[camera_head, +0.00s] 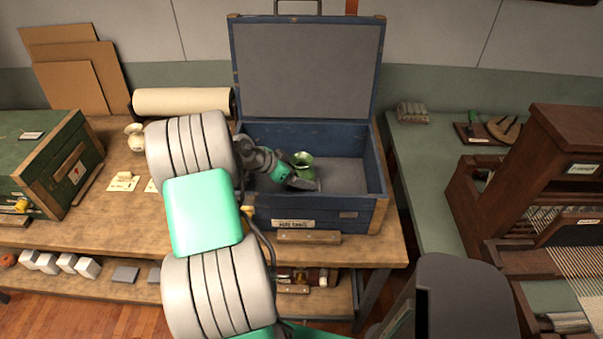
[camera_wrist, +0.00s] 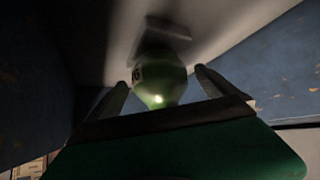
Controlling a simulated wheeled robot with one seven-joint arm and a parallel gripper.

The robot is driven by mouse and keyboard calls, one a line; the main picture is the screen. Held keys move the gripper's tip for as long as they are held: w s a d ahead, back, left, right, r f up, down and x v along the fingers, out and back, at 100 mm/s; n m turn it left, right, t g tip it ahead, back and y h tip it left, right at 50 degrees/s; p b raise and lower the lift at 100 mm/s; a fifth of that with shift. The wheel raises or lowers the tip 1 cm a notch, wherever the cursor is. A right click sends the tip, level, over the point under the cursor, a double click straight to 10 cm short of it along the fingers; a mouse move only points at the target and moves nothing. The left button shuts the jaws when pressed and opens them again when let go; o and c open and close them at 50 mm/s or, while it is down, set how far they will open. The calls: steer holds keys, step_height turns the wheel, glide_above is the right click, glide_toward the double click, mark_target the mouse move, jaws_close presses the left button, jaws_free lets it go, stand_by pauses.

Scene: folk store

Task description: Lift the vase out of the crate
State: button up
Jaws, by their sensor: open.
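The open blue crate (camera_head: 330,213) stands on the wooden bench with its lid (camera_head: 308,68) raised at the back. A green vase (camera_head: 301,160) is inside it, left of the middle. My gripper (camera_head: 303,180) reaches into the crate from the left, close to the vase. In the wrist view the round green vase (camera_wrist: 158,78) shows between the two spread fingers of my gripper (camera_wrist: 163,85), with a gap on each side. A dark marking is on the vase's side. The crate's blue walls (camera_wrist: 275,65) rise on both sides.
A green chest (camera_head: 65,165) stands at the far left of the bench. A small pale vase (camera_head: 134,137) and a paper roll (camera_head: 182,101) are behind my arm. A loom (camera_head: 540,190) stands at the right. The crate's right part is empty.

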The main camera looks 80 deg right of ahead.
steer(key=shift+x, duration=0.9)
steer(key=shift+r, duration=0.1)
steer(key=c, duration=1.7)
